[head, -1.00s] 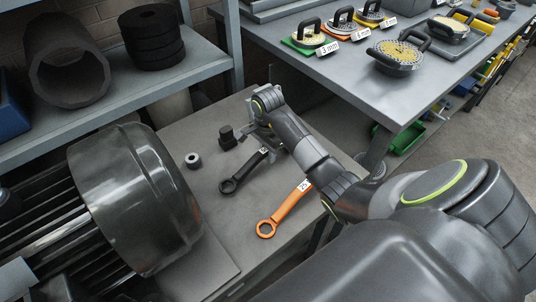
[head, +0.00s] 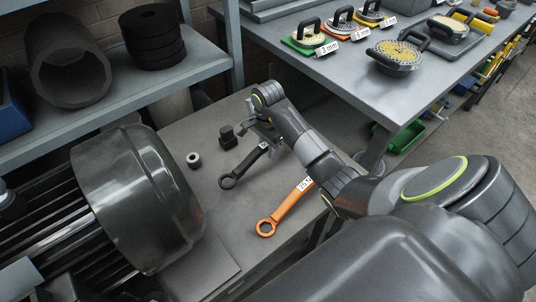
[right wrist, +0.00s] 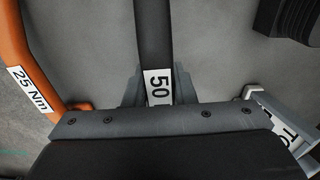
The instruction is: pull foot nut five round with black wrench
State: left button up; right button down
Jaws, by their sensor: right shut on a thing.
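The black wrench (head: 242,167) is at the bench's middle, its ring end toward the lower left. My right gripper (head: 266,137) is shut on its handle. In the right wrist view the black handle (right wrist: 153,35) runs between the fingers of my right gripper (right wrist: 154,88), with a white label reading 50 at the fingers. Whether the wrench touches the bench is hard to tell. The large dark motor (head: 135,200) is at the left; I cannot make out foot nut five on it. My left gripper is not in view.
An orange wrench (head: 282,210) labelled 25 Nm lies right of the black one. A shelf (head: 205,70) with a black pipe is at the back left.

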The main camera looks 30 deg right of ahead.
jog(key=shift+r+p, duration=0.9)
jog(key=shift+r, duration=0.9)
jog(key=c, duration=1.8)
grip_release()
grip_shut()
jog(key=shift+f, duration=0.1)
